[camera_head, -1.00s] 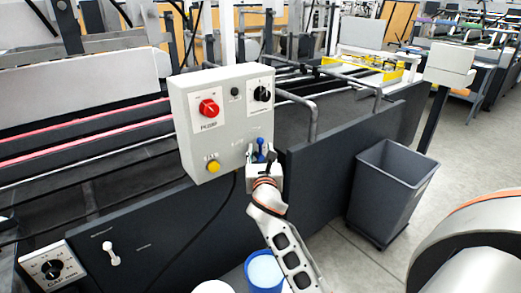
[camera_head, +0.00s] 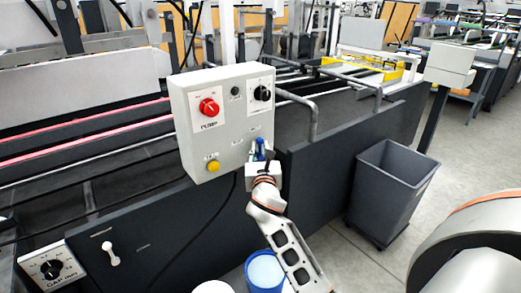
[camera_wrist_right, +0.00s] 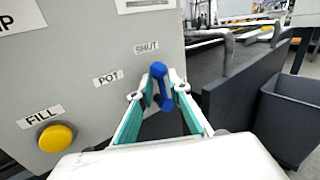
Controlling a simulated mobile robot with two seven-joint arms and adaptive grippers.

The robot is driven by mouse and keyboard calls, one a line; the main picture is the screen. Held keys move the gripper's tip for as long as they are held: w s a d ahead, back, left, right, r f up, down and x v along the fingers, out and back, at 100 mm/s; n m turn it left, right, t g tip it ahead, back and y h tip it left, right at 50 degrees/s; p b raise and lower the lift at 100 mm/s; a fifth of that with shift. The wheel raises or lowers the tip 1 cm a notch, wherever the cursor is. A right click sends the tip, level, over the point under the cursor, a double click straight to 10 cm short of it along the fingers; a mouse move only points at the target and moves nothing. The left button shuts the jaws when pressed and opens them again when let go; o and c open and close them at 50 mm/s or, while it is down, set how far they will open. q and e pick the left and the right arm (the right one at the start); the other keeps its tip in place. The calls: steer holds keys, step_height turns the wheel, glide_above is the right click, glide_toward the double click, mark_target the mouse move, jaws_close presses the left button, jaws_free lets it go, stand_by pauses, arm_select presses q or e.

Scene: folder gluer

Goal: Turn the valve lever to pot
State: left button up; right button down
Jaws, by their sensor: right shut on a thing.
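The valve lever (camera_head: 260,147) is blue and sits at the lower right of the grey control box (camera_head: 222,135). In the right wrist view the lever (camera_wrist_right: 160,84) stands near upright, its round knob at the top, below the SHUT label (camera_wrist_right: 147,47) and to the right of the POT label (camera_wrist_right: 108,78). My right gripper (camera_wrist_right: 158,92) is shut on the lever, one green-padded finger on each side. It also shows in the head view (camera_head: 263,163), in front of the box. The lever's pivot is partly hidden. My left gripper is not in view.
The box also carries a red pump knob (camera_head: 209,107), a black dial (camera_head: 262,93) and a yellow FILL button (camera_head: 213,166). A blue-rimmed bucket (camera_head: 265,270) stands below. A grey bin (camera_head: 388,195) stands on the floor at the right.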

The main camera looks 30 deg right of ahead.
mark_target(250, 144)
steer(key=a+f+n+t+b, duration=0.1)
steer(key=n+b, duration=0.1)
steer(key=n, duration=0.1)
steer(key=a+n+t+b, duration=0.1)
steer(key=n+t, duration=0.1)
steer(key=f+n+t+b, duration=0.1)
steer(key=n+b, duration=0.1)
steer(key=n, duration=0.1)
steer(key=shift+s+a+f+n+t+y+b, duration=0.1)
steer(key=shift+a+f+n+t+y+b, duration=0.2)
steer(key=shift+a+f+t+b, duration=0.1)
steer(key=shift+a+n, duration=0.1)
steer(key=shift+n, duration=0.2)
steer(key=shift+r+y, duration=0.1)
steer(key=shift+y, duration=0.2)
